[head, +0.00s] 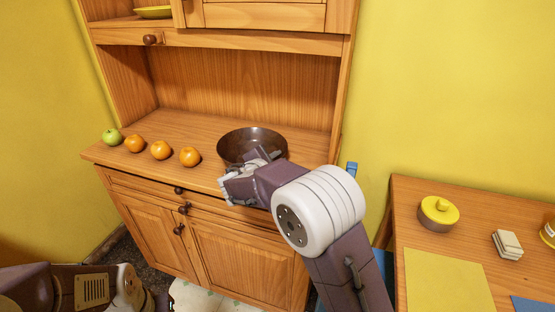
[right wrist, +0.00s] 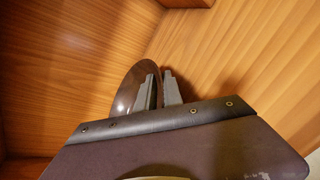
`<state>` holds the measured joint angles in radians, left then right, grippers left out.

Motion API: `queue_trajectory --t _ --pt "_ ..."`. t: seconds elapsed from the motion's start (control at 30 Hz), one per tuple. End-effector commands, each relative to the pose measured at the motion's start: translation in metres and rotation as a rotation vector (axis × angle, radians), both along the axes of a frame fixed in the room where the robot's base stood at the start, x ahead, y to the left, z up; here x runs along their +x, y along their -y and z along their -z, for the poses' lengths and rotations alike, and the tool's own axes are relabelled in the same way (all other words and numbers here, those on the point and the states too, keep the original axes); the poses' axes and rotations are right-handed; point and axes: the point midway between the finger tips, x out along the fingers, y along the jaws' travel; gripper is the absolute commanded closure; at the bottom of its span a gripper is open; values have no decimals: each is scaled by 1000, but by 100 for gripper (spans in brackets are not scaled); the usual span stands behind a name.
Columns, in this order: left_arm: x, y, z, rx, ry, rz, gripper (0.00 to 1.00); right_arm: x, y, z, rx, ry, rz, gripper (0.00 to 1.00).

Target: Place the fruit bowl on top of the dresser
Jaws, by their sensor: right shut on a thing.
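The fruit bowl (head: 252,137) is dark brown, round and empty. It is over the dresser's worktop (head: 190,125) at the right of the open niche, and looks about level. I cannot tell whether its base touches the wood. My right gripper (head: 268,155) is shut on the bowl's near rim. In the right wrist view the two grey fingers (right wrist: 160,90) pinch the rim of the bowl (right wrist: 126,90), which is seen edge-on. My left arm shows at the bottom left of the head view, with its gripper out of sight.
A green apple (head: 112,137) and several oranges (head: 160,150) stand in a row left of the bowl. An upper shelf holds a yellow-green dish (head: 153,12). A side table (head: 405,225) at the right bears a yellow-lidded pot (head: 438,211) and a yellow mat (head: 447,280).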

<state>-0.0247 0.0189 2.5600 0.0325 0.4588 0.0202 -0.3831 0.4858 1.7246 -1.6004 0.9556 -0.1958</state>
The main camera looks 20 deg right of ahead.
Motion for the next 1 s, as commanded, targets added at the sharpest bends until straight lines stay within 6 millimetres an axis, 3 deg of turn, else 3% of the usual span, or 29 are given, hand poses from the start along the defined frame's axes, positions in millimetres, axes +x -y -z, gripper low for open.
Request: queue_trajectory --t 0.07,0.1,0.17,0.57,1.0 --pt "0 0 4 0 0 0 64 0 0 3 1 2 1 100" --pt "0 0 4 0 0 0 64 0 0 3 0 0 0 83" --pt "0 0 3 0 0 0 64 0 0 3 0 0 0 67" --pt "0 0 -4 0 0 0 64 0 0 -4 0 0 0 66" --pt "0 0 -9 0 0 0 64 -68 -54 -31 0 0 -4 66"
